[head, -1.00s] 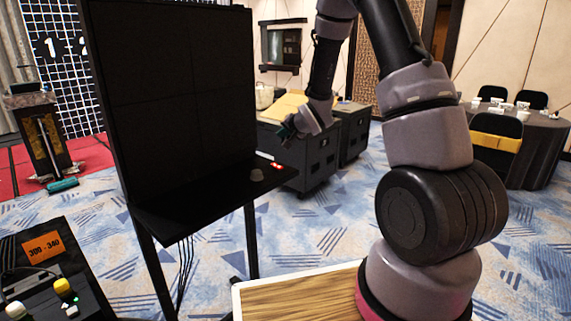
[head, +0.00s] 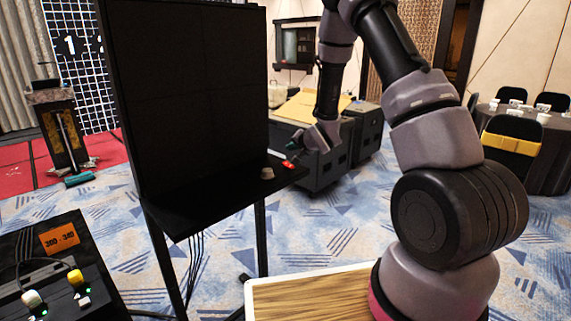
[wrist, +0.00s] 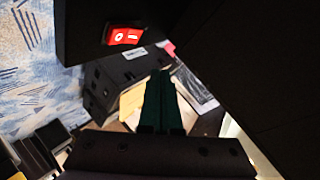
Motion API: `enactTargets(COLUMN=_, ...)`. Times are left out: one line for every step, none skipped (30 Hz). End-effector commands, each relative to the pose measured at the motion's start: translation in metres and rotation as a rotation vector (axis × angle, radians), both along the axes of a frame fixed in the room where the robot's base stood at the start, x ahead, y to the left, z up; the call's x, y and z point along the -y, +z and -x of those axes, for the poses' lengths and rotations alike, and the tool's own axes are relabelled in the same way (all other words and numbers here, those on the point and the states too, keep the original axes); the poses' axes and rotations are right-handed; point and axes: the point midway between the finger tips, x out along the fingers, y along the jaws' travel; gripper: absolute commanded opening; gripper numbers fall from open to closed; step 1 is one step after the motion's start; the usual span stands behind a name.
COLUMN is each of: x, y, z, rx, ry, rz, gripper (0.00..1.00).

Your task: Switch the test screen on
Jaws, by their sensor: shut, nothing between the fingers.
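The test screen (head: 185,90) is a tall black panel on a dark stand, and its face is dark. A black shelf (head: 195,212) juts out at its foot. A red rocker switch (head: 287,164) sits at the shelf's right end; in the wrist view the switch (wrist: 122,36) shows red with white O and line marks. My gripper (head: 294,147) is just above and behind the switch in the head view, with no clear contact. In the wrist view my gripper (wrist: 160,80) has its dark green fingers together, empty, below and right of the switch.
A grey-brown knob (head: 267,173) stands on the shelf left of the switch. Dark cases (head: 330,165) stand behind the shelf. A control box with an orange label (head: 59,239) is at the lower left. A round table (head: 540,150) is at the right. Patterned carpet lies open between.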

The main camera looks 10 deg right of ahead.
Motion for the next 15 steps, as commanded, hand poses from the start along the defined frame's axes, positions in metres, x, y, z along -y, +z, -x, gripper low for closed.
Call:
enactTargets(x=-0.002, y=-0.009, z=-0.001, rx=-0.002, ry=0.002, rz=0.001, gripper=0.0)
enactTargets(x=-0.003, y=-0.013, z=-0.002, rx=-0.003, ry=0.002, rz=0.001, gripper=0.0)
enactTargets(x=-0.003, y=-0.017, z=-0.004, rx=-0.002, ry=0.001, rz=0.001, gripper=0.0)
enactTargets(x=-0.004, y=-0.02, z=-0.005, rx=-0.002, ry=0.001, rz=0.001, gripper=0.0)
enactTargets(x=-0.004, y=-0.023, z=-0.006, rx=-0.001, ry=0.001, rz=0.0, gripper=0.0)
enactTargets(x=-0.005, y=-0.026, z=-0.007, rx=-0.001, ry=-0.001, rz=0.0, gripper=0.0)
enactTargets(x=-0.005, y=-0.029, z=-0.007, rx=-0.001, ry=-0.001, rz=0.0, gripper=0.0)
enactTargets(x=-0.005, y=-0.031, z=-0.008, rx=-0.002, ry=0.0, rz=-0.001, gripper=0.0)
enactTargets(x=-0.006, y=-0.033, z=-0.008, rx=-0.002, ry=0.0, rz=-0.001, gripper=0.0)
enactTargets(x=-0.006, y=-0.035, z=-0.009, rx=-0.002, ry=0.0, rz=-0.001, gripper=0.0)
enactTargets(x=-0.007, y=-0.036, z=-0.009, rx=-0.001, ry=0.0, rz=-0.001, gripper=0.0)
enactTargets(x=-0.007, y=-0.037, z=-0.01, rx=0.0, ry=0.0, rz=0.0, gripper=0.0)
enactTargets(x=-0.007, y=-0.037, z=-0.01, rx=0.0, ry=0.0, rz=0.0, gripper=0.0)
enactTargets(x=-0.007, y=-0.038, z=-0.01, rx=0.001, ry=0.001, rz=0.0, gripper=0.0)
enactTargets(x=-0.007, y=-0.038, z=-0.01, rx=0.001, ry=0.001, rz=0.0, gripper=0.0)
